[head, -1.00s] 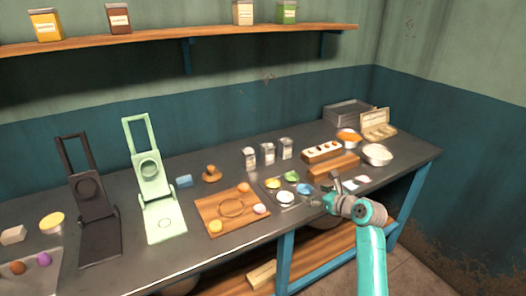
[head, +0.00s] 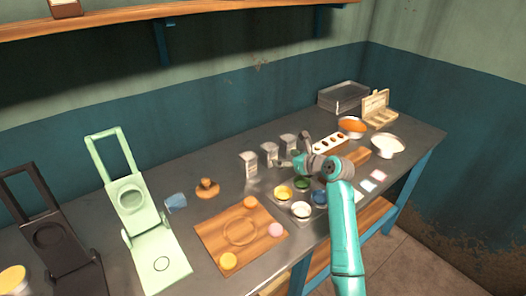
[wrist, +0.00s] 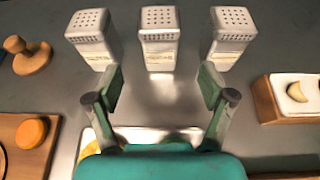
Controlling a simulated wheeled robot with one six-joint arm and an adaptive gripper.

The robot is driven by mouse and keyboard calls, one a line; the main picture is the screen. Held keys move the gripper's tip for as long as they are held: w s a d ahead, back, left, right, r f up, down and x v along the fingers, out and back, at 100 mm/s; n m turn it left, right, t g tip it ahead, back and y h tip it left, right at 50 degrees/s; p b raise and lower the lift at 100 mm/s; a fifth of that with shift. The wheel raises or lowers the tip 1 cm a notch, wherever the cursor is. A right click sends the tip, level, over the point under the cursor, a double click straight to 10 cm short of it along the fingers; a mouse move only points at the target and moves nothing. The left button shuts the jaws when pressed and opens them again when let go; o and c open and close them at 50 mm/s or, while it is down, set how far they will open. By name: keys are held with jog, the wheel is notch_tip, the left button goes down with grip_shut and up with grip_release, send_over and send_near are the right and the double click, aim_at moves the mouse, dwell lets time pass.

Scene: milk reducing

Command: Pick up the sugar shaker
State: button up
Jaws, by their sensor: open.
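Three similar metal shakers with perforated tops and pale labels stand upright in a row toward the back of the table. They are the left shaker (head: 248,165), the middle shaker (head: 269,154) and the right shaker (head: 287,142). The wrist view shows the left shaker (wrist: 93,40), middle shaker (wrist: 160,40) and right shaker (wrist: 231,38) ahead of my gripper (wrist: 160,88). The labels are too small to read, so I cannot tell which holds sugar. My gripper is open and empty, its fingers spread either side of the middle shaker's line but short of it.
A tray of colored bowls (head: 284,192) lies below my gripper. A wooden stamp (head: 207,188) and a wooden board (head: 240,231) are to the left. A wooden holder (wrist: 266,100) stands close on the right. Bare table separates my fingers from the shakers.

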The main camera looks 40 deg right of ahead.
aim_at(273, 155)
jog(key=x, duration=1)
jog(key=shift+w, duration=0.1)
jog(key=c, duration=1.3)
